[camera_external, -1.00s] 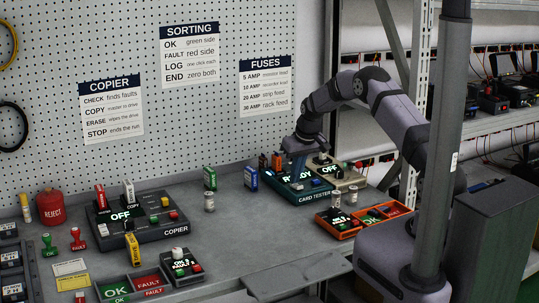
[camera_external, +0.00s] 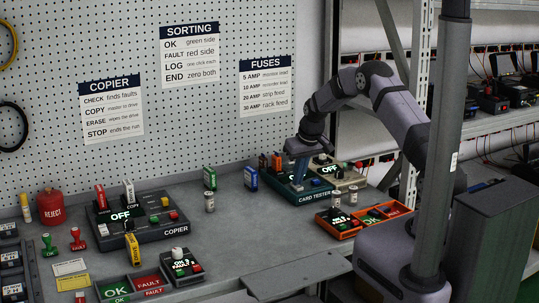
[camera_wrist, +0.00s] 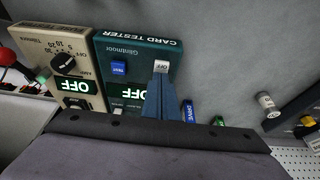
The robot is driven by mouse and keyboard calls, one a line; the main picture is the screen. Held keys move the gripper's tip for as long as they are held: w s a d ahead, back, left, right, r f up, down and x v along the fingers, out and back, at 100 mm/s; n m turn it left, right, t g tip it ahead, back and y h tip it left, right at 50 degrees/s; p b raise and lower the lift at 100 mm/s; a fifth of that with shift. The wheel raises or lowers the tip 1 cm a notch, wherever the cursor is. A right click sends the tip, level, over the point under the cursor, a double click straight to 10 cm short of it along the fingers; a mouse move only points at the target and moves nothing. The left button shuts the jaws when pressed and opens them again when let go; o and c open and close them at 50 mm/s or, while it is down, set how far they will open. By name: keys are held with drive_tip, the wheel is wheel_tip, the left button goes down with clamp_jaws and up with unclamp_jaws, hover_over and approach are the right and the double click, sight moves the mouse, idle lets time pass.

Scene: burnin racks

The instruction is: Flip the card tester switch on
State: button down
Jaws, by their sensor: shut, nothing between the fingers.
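The card tester (camera_external: 315,199) is a dark teal box near the back of the bench, with its name on the front edge. In the wrist view the card tester (camera_wrist: 138,48) has a blue button (camera_wrist: 118,68), a white switch piece marked OFF (camera_wrist: 162,67) and a lit display (camera_wrist: 130,91) reading OFF. My gripper (camera_external: 299,183) is shut and empty, pointing down over the tester. Its blue fingertips (camera_wrist: 161,79) are right by the white switch piece; I cannot tell whether they touch. The fingers hide part of the tester and its display.
A beige tester with a dial (camera_wrist: 65,62), also reading OFF, stands close beside it. A blue drive (camera_external: 251,178) and a green drive (camera_external: 209,178) stand to the left. An orange-edged box (camera_external: 338,226) lies in front. The copier (camera_external: 160,230) is further left.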

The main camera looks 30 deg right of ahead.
sight(300, 188)
drive_tip(key=p+v, duration=0.1)
drive_tip(key=v, duration=0.1)
drive_tip(key=w+p+v, duration=0.1)
drive_tip(key=p+v, duration=0.1)
drive_tip(key=shift+s+r, duration=0.1)
drive_tip(key=shift+r, duration=0.45)
drive_tip(key=shift+s+r+b, duration=0.1)
drive_tip(key=shift+s+b, duration=0.1)
drive_tip(key=shift+b, duration=0.7)
drive_tip(key=b+v, duration=0.3)
drive_tip(key=v, duration=0.5)
drive_tip(key=shift+r, duration=0.35)
drive_tip(key=shift+s+f, duration=0.1)
drive_tip(key=w+b, duration=0.1)
drive_tip(key=b, duration=0.1)
drive_tip(key=shift+w+a+r+b, duration=0.1)
drive_tip(key=shift+r+b, duration=0.25)
drive_tip(key=shift+b, duration=0.05)
drive_tip(key=shift+f, duration=0.15)
